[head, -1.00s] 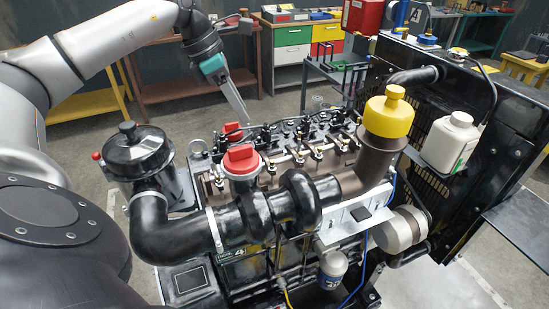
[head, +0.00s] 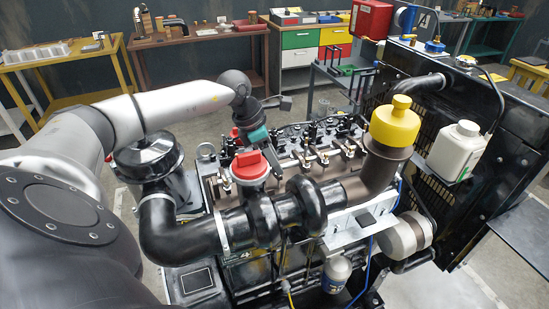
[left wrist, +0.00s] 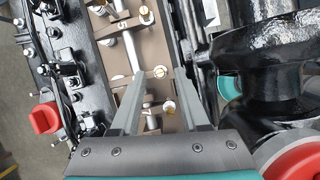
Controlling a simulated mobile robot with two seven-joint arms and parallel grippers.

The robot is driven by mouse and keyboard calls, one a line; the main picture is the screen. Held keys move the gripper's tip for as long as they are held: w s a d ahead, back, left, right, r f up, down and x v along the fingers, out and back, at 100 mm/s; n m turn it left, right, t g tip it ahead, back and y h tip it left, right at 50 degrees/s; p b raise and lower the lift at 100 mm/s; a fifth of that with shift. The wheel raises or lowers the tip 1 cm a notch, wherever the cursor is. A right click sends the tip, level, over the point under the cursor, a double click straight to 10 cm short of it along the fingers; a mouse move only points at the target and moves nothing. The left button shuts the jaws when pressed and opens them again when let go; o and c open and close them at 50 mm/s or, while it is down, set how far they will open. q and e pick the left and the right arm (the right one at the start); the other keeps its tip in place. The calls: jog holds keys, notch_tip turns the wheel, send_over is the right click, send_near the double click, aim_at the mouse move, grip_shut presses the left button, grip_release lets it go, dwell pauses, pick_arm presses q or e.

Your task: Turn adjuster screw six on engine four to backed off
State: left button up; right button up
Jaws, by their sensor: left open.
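Engine four (head: 235,258), with a small 4 on its side plate, fills the middle of the head view. Its rocker row (head: 318,150) is uncovered on top. My left gripper (left wrist: 158,75) is open and empty, pointing down over the rocker row. A brass-coloured screw head (left wrist: 160,71) shows between its fingertips, and another screw (left wrist: 169,107) is nearer the palm. I cannot tell whether either is touched or which is screw six. A 5 is marked on the brown deck (left wrist: 117,49). My right gripper is out of view.
A black intake pipe (head: 190,232) runs along the near side. A yellow-capped pipe (head: 394,122) and white bottle (head: 455,150) stand to the right. Another red cap (left wrist: 44,117) lies left of the fingers in the wrist view. Benches (head: 195,40) are well behind.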

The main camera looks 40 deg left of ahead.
pick_arm(q)
grip_shut()
dwell(0.4)
